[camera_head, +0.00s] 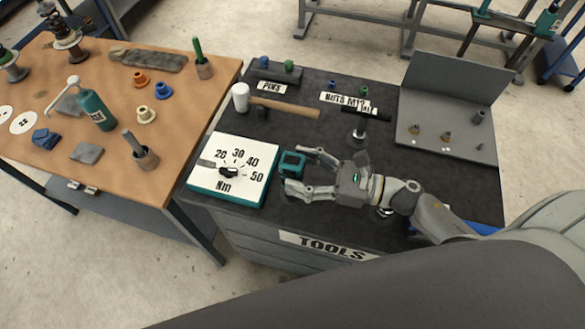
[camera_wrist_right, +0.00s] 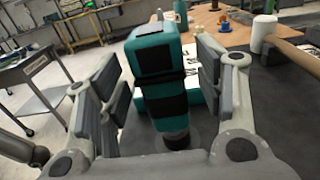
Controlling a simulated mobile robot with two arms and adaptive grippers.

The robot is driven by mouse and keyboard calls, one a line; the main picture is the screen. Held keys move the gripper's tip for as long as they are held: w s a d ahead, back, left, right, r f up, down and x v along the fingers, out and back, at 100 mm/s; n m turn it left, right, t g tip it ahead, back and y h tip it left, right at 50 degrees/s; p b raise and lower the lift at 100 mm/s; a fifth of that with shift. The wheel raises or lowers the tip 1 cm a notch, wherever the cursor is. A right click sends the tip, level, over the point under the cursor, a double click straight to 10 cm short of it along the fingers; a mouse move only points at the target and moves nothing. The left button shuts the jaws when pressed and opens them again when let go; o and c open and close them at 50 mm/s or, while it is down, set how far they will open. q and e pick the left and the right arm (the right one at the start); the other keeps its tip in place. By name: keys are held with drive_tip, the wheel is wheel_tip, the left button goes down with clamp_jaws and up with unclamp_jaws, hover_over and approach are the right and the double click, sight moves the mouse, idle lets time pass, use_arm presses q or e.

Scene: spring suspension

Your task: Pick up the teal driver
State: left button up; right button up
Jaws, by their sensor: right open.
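The teal driver (camera_head: 291,161) stands upright on the dark tool bench top, just right of the torque dial board. In the right wrist view the driver (camera_wrist_right: 158,68) has a teal body with black bands and a dark round foot. My right gripper (camera_head: 296,170) reaches it from the right, its two fingers on either side of the driver. In the right wrist view the fingers of this gripper (camera_wrist_right: 160,82) are spread, with a visible gap to the driver on each side. My left gripper is not in view.
The torque dial board (camera_head: 213,187) lies close left of the driver. A white-headed mallet (camera_head: 285,105) lies behind it. A grey angled panel (camera_head: 440,125) with small parts is at the right. A wooden table (camera_head: 115,135) with a teal bottle (camera_head: 95,108) stands at the left.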

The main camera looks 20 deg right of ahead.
drive_tip(key=shift+x, duration=1.15)
drive_tip(key=shift+d, duration=0.1)
drive_tip(key=c, duration=1.2)
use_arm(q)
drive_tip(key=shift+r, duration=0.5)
use_arm(e)
drive_tip(key=shift+r, duration=0.1)
drive_tip(key=shift+c, duration=0.6)
